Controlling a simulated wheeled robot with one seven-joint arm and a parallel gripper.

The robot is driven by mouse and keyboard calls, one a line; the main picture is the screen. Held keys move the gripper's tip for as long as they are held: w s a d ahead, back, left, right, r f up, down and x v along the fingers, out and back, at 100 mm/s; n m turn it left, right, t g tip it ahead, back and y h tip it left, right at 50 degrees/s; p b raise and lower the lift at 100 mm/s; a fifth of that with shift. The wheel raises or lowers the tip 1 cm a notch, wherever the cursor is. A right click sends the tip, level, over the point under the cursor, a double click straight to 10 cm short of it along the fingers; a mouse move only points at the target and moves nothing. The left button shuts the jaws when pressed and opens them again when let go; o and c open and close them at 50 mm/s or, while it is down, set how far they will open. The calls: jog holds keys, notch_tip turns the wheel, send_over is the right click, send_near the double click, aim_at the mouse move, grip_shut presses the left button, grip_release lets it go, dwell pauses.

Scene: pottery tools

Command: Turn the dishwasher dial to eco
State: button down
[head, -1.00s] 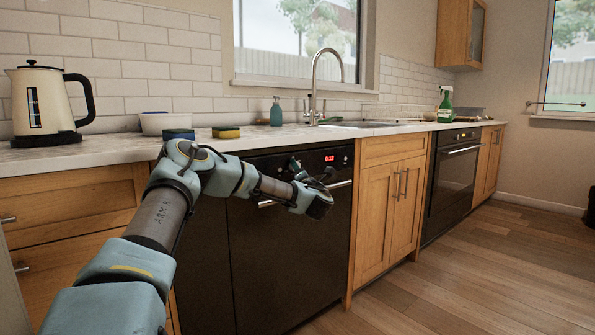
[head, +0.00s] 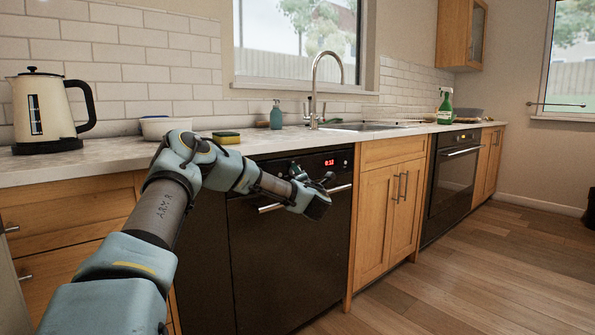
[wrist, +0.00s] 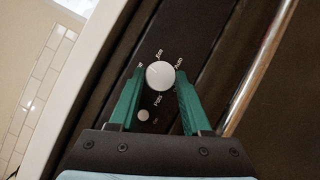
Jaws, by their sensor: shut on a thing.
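The dishwasher (head: 285,255) is a black-fronted unit under the counter, with a red lit display (head: 330,162) on its top panel. Its dial (wrist: 160,75) is a round pale knob in the wrist view, with small white labels around it. "Auto" seems to be at its right and "Pots" below; the top label is too small to read surely. No pointer mark shows on the knob. My gripper (wrist: 161,80) has its green fingers shut on the dial, one at each side. In the head view my gripper (head: 312,185) is at the panel and hides the dial.
A small round button (wrist: 143,116) is below the dial, near the left finger. The dishwasher's bar handle (wrist: 258,75) runs close to the right. A sponge (head: 226,137), a soap bottle (head: 276,117) and a kettle (head: 42,108) stand on the counter. The floor (head: 450,270) is clear.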

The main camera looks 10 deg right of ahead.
jog(key=m+g+p, duration=0.1)
jog(key=m+p, duration=0.1)
jog(key=p, duration=0.2)
jog(key=r+m+g+p, duration=0.1)
jog(key=m+g+p, duration=0.1)
jog(key=m+p, duration=0.1)
jog(key=shift+d+r+m+p, duration=0.1)
jog(key=shift+r+m+p, duration=0.15)
jog(key=shift+p, duration=0.4)
jog(key=m+g+p, duration=0.1)
jog(key=m+p, duration=0.1)
jog(key=p, duration=0.2)
jog(key=shift+f+y, duration=0.1)
jog(key=shift+y, duration=0.2)
jog(key=shift+f+m+g+p, duration=0.1)
jog(key=shift+m+g+p, duration=0.3)
jog(key=shift+m+p, duration=0.2)
jog(key=shift+f+y, duration=0.15)
jog(key=shift+y, duration=0.15)
jog(key=shift+c, duration=1.8)
grip_release()
jog(key=v, duration=1)
jog(key=shift+s+b, duration=0.35)
jog(key=shift+r, duration=0.25)
